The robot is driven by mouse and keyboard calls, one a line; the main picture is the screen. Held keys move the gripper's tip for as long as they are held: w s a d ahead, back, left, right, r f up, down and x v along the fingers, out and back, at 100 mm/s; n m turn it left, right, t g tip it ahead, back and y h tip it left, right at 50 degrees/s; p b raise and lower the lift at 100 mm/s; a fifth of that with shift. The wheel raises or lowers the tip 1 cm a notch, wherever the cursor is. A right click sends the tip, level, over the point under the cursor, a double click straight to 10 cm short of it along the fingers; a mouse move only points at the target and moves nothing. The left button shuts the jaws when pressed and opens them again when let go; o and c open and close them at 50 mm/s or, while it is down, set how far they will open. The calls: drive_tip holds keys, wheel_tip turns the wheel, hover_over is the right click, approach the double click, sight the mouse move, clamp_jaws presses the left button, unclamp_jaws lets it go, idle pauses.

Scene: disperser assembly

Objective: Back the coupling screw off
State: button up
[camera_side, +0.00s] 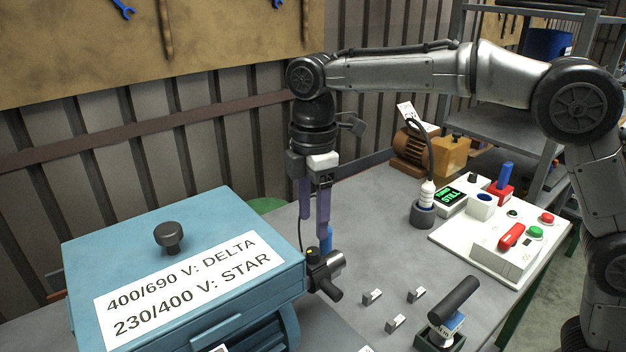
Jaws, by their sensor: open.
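My gripper (315,218) hangs pointing down over the bench, right behind the blue box. Its two purple fingers are apart, with nothing visible between them. Just below the right fingertip stands an upright blue piece (328,238), which looks like a tool handle. I cannot tell whether the finger touches it. Under it is the coupling (318,268), a dark and silver round part with a yellow mark, at the right edge of the blue box. The coupling screw itself is too small or hidden to make out.
The blue terminal box (190,215) with a black knob fills the lower left. A white control panel (470,248) with buttons stands farther right. The middle of the bench is clear.

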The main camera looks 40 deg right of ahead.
wheel_tip(320, 180, up, 7)
drive_tip(key=shift+r, duration=0.15)
idle(0.4)
drive_tip(key=s+d+r+m+t, duration=0.35)
drive_tip(key=s+d+r, duration=0.25)
drive_tip(key=s+d, duration=0.65)
drive_tip(key=s+d+f+m+t, duration=0.2)
drive_tip(key=s+d+f+m, duration=0.2)
drive_tip(key=s+f+m, duration=0.8)
wheel_tip(320, 180, down, 4)
drive_tip(key=shift+s+d+r, duration=0.2)
drive_tip(key=shift+s+r, duration=0.05)
drive_tip(key=shift+s, duration=0.05)
